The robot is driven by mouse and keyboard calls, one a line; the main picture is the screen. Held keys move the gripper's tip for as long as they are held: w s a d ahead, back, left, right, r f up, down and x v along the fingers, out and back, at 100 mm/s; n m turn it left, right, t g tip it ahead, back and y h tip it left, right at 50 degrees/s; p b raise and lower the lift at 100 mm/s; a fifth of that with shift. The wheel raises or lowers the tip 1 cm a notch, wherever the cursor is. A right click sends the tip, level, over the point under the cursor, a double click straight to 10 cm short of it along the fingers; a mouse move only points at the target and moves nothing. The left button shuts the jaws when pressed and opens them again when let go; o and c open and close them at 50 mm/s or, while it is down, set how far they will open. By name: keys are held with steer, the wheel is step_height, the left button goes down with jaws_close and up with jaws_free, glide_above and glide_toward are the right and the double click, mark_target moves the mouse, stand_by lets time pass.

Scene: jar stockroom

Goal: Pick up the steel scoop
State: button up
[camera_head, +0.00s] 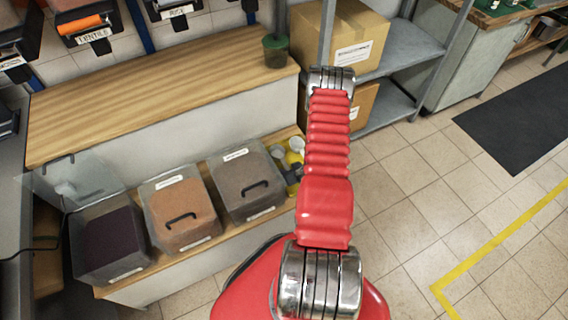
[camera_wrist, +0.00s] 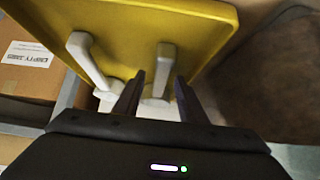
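No steel scoop can be told for certain. In the wrist view, a yellow board (camera_wrist: 130,25) carries two pale grey, handle-like pieces: a left one (camera_wrist: 88,62) and a right one (camera_wrist: 164,62). My gripper (camera_wrist: 160,77) is open, with its dark fingers apart. The right piece shows between the fingers with gaps on both sides; I cannot tell how deep it sits. The left piece is outside the left finger. In the head view, the yellow board (camera_head: 281,150) with small pale round items (camera_head: 298,145) is beside the bins, partly hidden by my arm.
Several clear bins stand on the low shelf; the nearest to the board holds grey-brown contents (camera_head: 246,185). The left bin (camera_head: 108,245) has its lid raised. A green pot (camera_head: 276,50) stands on the wooden counter (camera_head: 150,90). A cardboard box (camera_head: 345,35) is on the metal shelves.

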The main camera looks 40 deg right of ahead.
steer(key=shift+c, duration=0.3)
jaws_close()
stand_by(0.3)
